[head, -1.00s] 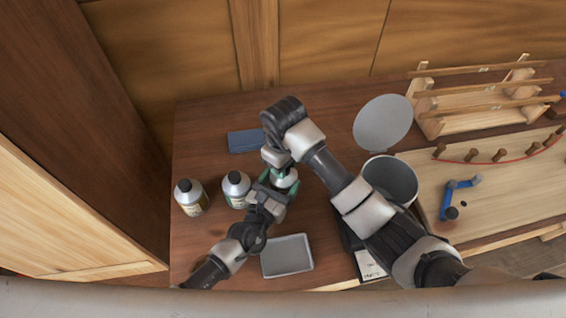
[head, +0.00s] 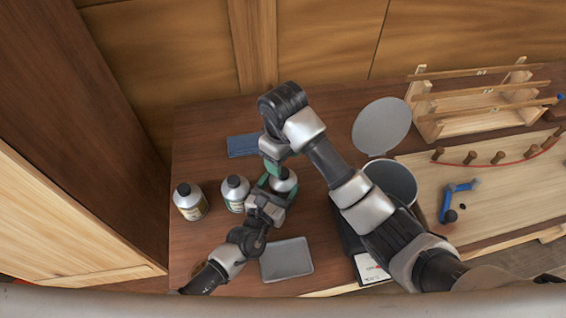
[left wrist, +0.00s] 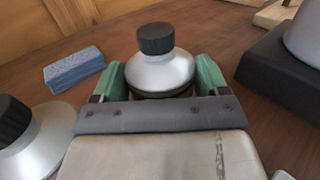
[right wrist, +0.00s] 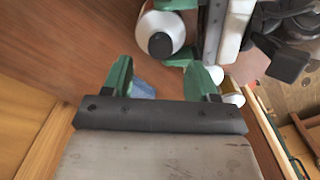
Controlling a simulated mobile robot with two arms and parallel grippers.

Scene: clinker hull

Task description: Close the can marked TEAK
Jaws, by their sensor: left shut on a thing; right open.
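My left gripper (left wrist: 155,92) is shut around the body of a silver can (left wrist: 160,72) with a black cap (left wrist: 155,38) on its neck; the can stands upright. In the head view this can (head: 284,184) is partly covered by my arms. Its label is hidden, so I cannot read TEAK. My right gripper (right wrist: 160,80) is open and empty, close beside the can; the cap (right wrist: 160,44) shows beyond its fingers, apart from them. Two similar black-capped cans, one left (head: 190,201) and one middle (head: 235,193), stand to the left; their labels are too small to read.
A blue block (head: 243,145) lies behind the cans. A grey tray (head: 287,259) lies in front. To the right are a grey pot (head: 392,180), a round lid-like disc (head: 381,125), a wooden rack (head: 480,97) and a pegged board (head: 425,215). The table's back left is clear.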

